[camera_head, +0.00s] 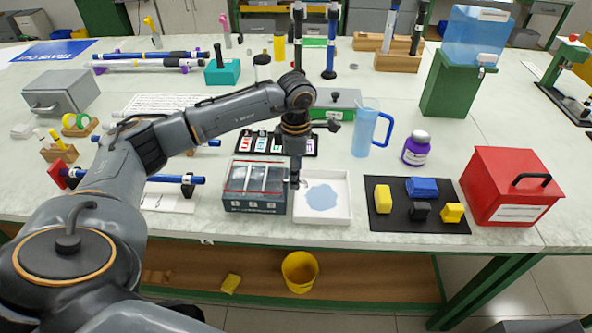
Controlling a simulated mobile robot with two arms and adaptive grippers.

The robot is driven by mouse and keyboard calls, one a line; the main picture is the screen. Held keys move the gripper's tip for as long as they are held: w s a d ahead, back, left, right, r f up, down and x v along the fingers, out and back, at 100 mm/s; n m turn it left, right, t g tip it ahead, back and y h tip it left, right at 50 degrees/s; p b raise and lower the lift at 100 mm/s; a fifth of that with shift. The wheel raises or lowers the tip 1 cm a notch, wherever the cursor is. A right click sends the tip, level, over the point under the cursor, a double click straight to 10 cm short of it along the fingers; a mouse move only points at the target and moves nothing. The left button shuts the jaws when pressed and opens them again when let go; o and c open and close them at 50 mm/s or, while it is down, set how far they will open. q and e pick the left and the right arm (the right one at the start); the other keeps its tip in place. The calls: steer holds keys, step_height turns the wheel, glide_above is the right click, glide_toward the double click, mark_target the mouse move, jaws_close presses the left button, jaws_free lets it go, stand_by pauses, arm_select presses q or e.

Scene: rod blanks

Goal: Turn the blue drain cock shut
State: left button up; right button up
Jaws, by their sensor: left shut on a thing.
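My left gripper (294,182) points down, shut, at the right end of a grey clear-topped box (254,208) marked with numbers. It is at the left edge of a white tray (344,217) holding a pale blue puddle (321,197). The blue drain cock is not clearly visible; the fingers cover the small part they are closed on at the box's right end. My right gripper is not in view.
A blue-handled jug (365,133), a purple bottle (416,149), a black mat (378,220) with blocks and a red box (510,187) stand to the right. A water tank (477,38) sits on a green stand (452,90). A yellow bucket (299,273) is below the table.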

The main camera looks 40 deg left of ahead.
arm_select(q)
steer(key=o, duration=0.9)
steer(key=shift+r, duration=0.1)
step_height(320, 180, up, 12)
steer(key=shift+f, duration=0.1)
